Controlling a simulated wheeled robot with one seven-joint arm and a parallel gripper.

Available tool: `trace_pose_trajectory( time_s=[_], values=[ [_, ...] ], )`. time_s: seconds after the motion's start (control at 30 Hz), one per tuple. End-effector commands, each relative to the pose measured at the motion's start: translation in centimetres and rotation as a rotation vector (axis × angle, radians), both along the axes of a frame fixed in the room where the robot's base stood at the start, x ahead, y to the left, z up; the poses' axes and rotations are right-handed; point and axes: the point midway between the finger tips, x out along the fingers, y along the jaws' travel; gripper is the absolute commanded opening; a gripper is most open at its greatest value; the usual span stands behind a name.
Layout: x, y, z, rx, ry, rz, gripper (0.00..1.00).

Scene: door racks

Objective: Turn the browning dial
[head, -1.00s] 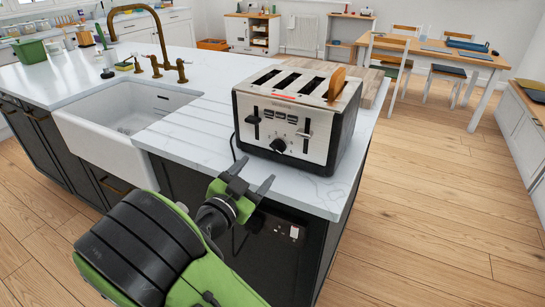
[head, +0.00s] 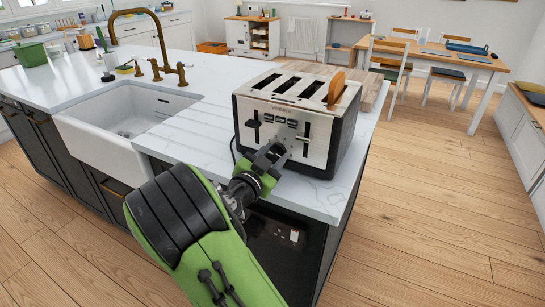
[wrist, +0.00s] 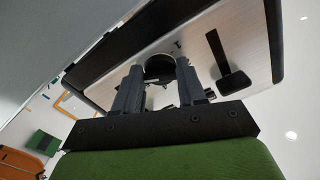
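The silver and black toaster (head: 325,128) stands upright on the white worktop, with a slice of bread (head: 336,88) sticking out of its right slot. Its front has a black lever (head: 253,126) on the left and another lever on the right. My gripper (head: 271,153) is at the lower middle of the toaster's front and hides the browning dial in the head view. In the wrist view the round black dial (wrist: 159,68) shows just beyond and between the two fingertips (wrist: 159,72). The fingers are apart, one on each side of it; I cannot tell if they touch it.
A black lever (wrist: 230,76) is close to the fingers in the wrist view. A white sink (head: 125,122) with a brass tap is to the left. A wooden board (head: 371,88) lies behind the toaster. The floor to the right is clear.

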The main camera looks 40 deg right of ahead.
Motion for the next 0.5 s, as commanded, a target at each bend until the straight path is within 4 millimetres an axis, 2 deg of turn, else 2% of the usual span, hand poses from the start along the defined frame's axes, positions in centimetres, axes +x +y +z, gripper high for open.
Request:
trace_pose_trajectory(
  time_s=[0.03,0.1,0.5],
  values=[
    [-0.02,0.00,-0.02,0.000,0.000,-0.001,0.18],
    [-0.02,0.00,-0.01,0.000,0.000,-0.001,0.10],
    [-0.05,0.00,-0.10,-0.029,0.084,-0.001,0.10]
  ],
)
